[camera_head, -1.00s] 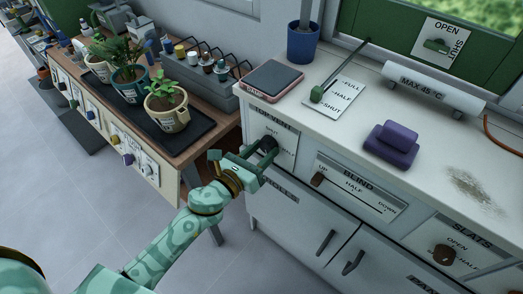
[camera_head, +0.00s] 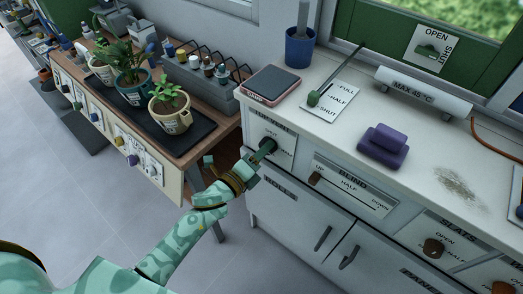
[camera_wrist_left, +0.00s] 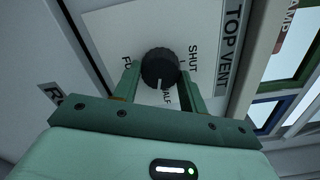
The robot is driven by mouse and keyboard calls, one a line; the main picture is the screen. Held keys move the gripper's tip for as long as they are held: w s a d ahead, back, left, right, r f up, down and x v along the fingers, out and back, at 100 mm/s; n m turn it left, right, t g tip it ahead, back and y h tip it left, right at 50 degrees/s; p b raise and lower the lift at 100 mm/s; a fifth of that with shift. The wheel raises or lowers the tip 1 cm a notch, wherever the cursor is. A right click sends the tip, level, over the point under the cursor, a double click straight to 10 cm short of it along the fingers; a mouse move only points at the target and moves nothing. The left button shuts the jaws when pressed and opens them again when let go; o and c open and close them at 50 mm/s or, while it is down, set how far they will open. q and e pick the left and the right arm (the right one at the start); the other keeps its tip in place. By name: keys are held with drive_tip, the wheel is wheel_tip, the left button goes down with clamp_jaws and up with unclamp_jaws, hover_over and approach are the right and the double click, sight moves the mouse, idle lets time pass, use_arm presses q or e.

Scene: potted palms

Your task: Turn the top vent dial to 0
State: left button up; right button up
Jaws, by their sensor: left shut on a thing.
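The top vent dial (camera_head: 270,146) is a round black knob on a white plate (camera_head: 284,141) on the cabinet's front. In the left wrist view the dial (camera_wrist_left: 159,68) has a white mark pointing down the picture, towards HALF. The plate's words are SHUT on the right, HALF below and part of FULL on the left; I see no 0. My left gripper (camera_head: 265,150) is shut on the dial. In the left wrist view its fingers (camera_wrist_left: 159,80) lie on the dial's two sides. My right gripper is not in view.
A BLIND slider (camera_head: 316,178) is right of the dial, and a SLATS knob (camera_head: 433,247) is further right. A tablet (camera_head: 271,85) and a purple object (camera_head: 383,144) lie on the countertop. A wooden plant bench (camera_head: 205,142) stands left, near my arm. Grey floor is open below.

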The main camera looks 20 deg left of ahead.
use_arm(q)
drive_tip(key=shift+a+r+n+p, duration=0.1)
drive_tip(key=shift+n+p, duration=4.15)
drive_tip(key=shift+n, duration=6.35)
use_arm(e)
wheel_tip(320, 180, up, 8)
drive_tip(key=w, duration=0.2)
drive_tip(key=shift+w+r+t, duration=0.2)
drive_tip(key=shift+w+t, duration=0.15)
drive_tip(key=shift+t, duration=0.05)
use_arm(q)
drive_tip(key=o, duration=1)
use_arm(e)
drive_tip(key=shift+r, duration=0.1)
